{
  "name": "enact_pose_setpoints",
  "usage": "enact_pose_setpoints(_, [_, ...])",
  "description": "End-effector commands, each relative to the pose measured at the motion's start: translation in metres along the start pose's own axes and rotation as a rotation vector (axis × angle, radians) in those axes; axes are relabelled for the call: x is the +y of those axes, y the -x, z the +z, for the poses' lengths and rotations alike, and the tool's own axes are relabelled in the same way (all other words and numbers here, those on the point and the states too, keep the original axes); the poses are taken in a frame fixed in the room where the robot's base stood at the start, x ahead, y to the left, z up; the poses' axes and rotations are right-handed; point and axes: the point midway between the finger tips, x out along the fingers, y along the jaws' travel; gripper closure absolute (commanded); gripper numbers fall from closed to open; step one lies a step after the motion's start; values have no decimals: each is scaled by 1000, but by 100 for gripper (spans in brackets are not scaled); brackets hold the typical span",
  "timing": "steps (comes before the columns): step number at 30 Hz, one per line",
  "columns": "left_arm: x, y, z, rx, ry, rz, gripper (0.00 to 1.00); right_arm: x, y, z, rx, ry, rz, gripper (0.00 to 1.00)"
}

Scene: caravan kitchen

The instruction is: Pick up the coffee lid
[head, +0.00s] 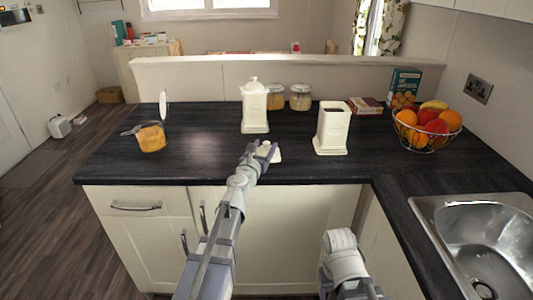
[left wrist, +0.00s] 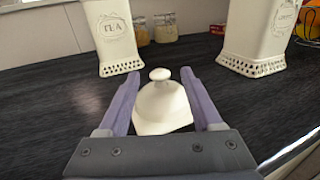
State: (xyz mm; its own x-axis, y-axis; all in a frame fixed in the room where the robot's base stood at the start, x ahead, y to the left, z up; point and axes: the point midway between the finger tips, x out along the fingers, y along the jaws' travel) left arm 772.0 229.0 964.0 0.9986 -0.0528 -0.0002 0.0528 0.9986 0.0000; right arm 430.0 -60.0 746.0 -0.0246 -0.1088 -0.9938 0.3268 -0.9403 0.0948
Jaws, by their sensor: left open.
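The coffee lid (left wrist: 161,104) is cream white with a round knob on top. It lies on the dark counter, and it also shows in the head view (head: 272,157), partly hidden by my gripper. My left gripper (head: 267,149) is open. In the left wrist view the left gripper (left wrist: 158,80) has one finger on each side of the lid, with gaps between the fingers and the lid. The open cream canister (head: 332,128) without a lid stands behind and to the right. Of my right arm only a link shows at the bottom of the head view; its gripper is not visible.
A lidded tea canister (head: 254,108) stands behind the lid, with two glass jars (head: 300,97) beside it. A wire fruit bowl (head: 428,128), books (head: 365,105) and a sink (head: 487,240) are to the right. A yellow item (head: 151,138) is at the left.

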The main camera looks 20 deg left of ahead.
Motion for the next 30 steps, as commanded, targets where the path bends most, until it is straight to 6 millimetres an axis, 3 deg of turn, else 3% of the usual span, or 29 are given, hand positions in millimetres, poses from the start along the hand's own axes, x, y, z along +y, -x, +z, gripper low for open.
enact_pose_setpoints(5, [0, 0, 0, 0, 0, 0, 34, 0, 0, 0, 0, 0, 0, 39])
enact_pose_setpoints(23, [0, 0, 0, 0, 0, 0, 100, 0, 0, 0, 0, 0, 0, 39])
enact_pose_setpoints(30, [0, 0, 0, 0, 0, 0, 100, 0, 0, 0, 0, 0, 0, 39])
